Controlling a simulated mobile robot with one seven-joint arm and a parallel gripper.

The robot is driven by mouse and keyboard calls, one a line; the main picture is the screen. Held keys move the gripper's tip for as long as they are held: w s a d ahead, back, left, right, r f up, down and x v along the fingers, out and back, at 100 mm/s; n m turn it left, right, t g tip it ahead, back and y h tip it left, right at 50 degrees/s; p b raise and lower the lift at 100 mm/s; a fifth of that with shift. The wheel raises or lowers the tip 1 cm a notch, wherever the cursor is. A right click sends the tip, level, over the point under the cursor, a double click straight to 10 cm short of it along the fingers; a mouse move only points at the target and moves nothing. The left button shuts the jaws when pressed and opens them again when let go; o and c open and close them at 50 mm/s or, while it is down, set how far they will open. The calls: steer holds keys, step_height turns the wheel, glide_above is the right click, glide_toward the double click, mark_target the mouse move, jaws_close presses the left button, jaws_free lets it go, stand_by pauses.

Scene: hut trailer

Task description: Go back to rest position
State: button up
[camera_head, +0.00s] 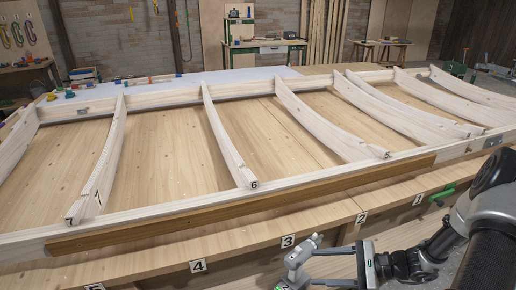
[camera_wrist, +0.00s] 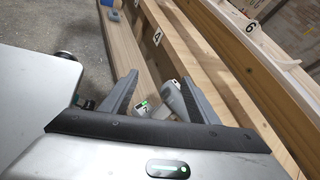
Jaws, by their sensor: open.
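My gripper (camera_head: 314,267) reaches in from the lower right of the head view, low in front of the long workbench. In the wrist view my gripper (camera_wrist: 160,88) shows two dark fingers spread apart. A grey tool-like object (camera_head: 296,258) is just past the fingertips in the head view. In the wrist view this grey object (camera_wrist: 173,97), with a small green mark beside it, appears in the gap between the fingers. The fingers are not closed on it, and I cannot tell whether they touch it.
The workbench edge (camera_head: 240,249) carries numbered labels and runs close beside my gripper. A wooden frame with curved ribs (camera_head: 228,138) lies on the bench. A green-handled item (camera_head: 442,194) sits at the bench edge. Grey floor (camera_wrist: 50,25) shows at the wrist view's upper left.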

steer(key=s+a+r+n+g+h, duration=0.1)
steer(key=s+a+r+n+h, duration=0.2)
steer(key=r, duration=0.5)
steer(key=s+a+r+n+g+h, duration=0.1)
steer(key=s+r+n+h, duration=0.15)
steer(key=r+n, duration=0.4)
steer(key=s+a+r+n+h, duration=0.15)
steer(key=r+h, duration=0.25)
steer(key=r, duration=0.5)
steer(key=s+r+n+t+h, duration=0.4)
steer(key=s+r+n, duration=0.2)
steer(key=s+r, duration=0.25)
step_height(320, 180, up, 15)
steer(key=p, duration=1.4)
steer(key=shift+w+d+f, duration=0.2)
steer(key=shift+w+d, duration=0.05)
steer(key=shift+d, duration=0.15)
steer(key=shift+y, duration=0.25)
